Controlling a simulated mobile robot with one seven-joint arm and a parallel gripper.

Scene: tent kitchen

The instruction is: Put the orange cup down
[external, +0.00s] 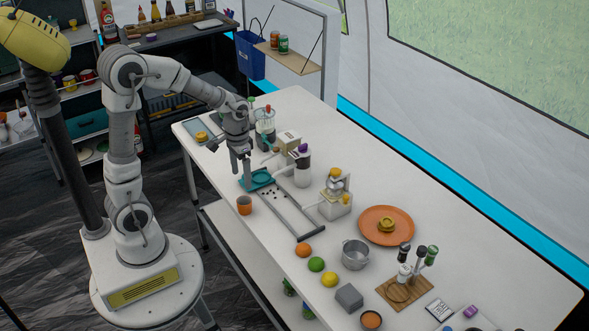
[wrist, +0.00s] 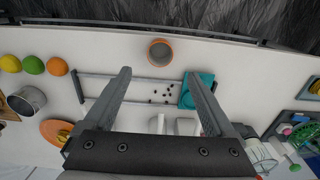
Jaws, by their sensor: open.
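The orange cup (external: 244,205) stands upright on the white table close to its near edge. In the wrist view the cup (wrist: 160,52) shows from above with its rim open, beyond my fingertips and roughly midway between them. My gripper (external: 241,174) points down above the table, further in than the cup and apart from it. In the wrist view my gripper (wrist: 157,74) has its two fingers spread wide with nothing between them.
A grey rack (external: 289,214) with small dark bits and a teal dish (external: 259,180) lie beside the cup. White bottles (external: 301,170) stand behind. An orange (external: 304,251), a lime (external: 316,264) and a metal pot (external: 355,254) are to the right.

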